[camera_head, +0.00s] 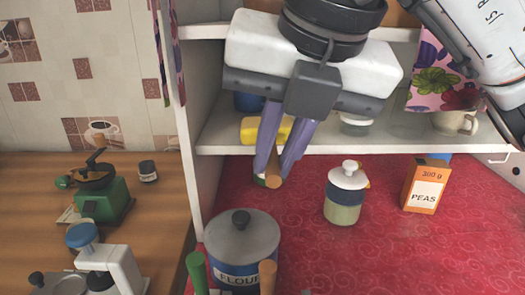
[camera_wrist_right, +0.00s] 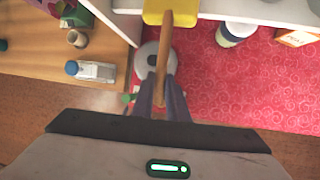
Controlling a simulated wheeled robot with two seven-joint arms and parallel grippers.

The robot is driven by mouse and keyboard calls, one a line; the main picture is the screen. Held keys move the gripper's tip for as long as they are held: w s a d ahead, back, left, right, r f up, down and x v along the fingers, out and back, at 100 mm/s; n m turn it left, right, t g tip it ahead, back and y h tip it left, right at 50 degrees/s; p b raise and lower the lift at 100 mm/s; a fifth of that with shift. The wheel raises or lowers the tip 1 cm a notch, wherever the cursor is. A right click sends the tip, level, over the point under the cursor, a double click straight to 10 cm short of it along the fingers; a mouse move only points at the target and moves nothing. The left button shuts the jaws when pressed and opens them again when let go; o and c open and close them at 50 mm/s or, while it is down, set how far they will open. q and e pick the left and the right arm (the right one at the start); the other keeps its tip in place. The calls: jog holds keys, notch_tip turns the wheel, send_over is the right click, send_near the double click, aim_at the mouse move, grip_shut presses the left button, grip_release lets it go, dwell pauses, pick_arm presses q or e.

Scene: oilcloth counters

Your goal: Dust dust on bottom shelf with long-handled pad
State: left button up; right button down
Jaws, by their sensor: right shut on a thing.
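My right gripper (camera_head: 272,172) is shut on the wooden handle of the long-handled pad, in front of the cupboard. The handle (camera_wrist_right: 164,60) runs away from the fingers in the right wrist view to the yellow pad (camera_wrist_right: 171,12). In the head view the yellow pad (camera_head: 258,130) is partly hidden behind the fingers. It is at the left part of the white bottom shelf (camera_head: 330,141); I cannot tell whether it touches the board. No dust can be made out. My left gripper is not in view.
On the shelf are a blue item (camera_head: 248,102), a white-lidded jar (camera_head: 355,124) and a cup (camera_head: 455,122). Below, on red oilcloth (camera_head: 310,240), stand a flour canister (camera_head: 243,240), a lidded jar (camera_head: 345,195) and a peas box (camera_head: 424,187). A green grinder (camera_head: 103,200) stands left.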

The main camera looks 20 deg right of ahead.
aim_at(274, 148)
jog(key=shift+w+d+f, duration=0.1)
jog(key=shift+w+d, duration=0.15)
jog(key=shift+w, duration=0.6)
jog(key=shift+w+d+f+p, duration=0.1)
jog(key=shift+w+d+p, duration=0.05)
jog(key=shift+w, duration=0.3)
jog(key=shift+w+d+f+p, duration=0.1)
jog(key=shift+w+p, duration=0.05)
jog(key=shift+w, duration=0.25)
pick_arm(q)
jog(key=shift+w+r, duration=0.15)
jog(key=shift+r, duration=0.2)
pick_arm(e)
jog(key=shift+w+d+f, duration=0.1)
jog(key=shift+w+d, duration=0.1)
jog(key=shift+w, duration=0.5)
jog(key=shift+w+d+f, duration=0.15)
jog(key=shift+w+d, duration=0.05)
jog(key=shift+w, duration=0.55)
jog(key=shift+w+d+f, duration=0.1)
jog(key=shift+w+d, duration=0.1)
jog(key=shift+w, duration=0.5)
pick_arm(q)
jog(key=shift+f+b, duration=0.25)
jog(key=shift+b, duration=0.05)
pick_arm(e)
jog(key=shift+f, duration=0.25)
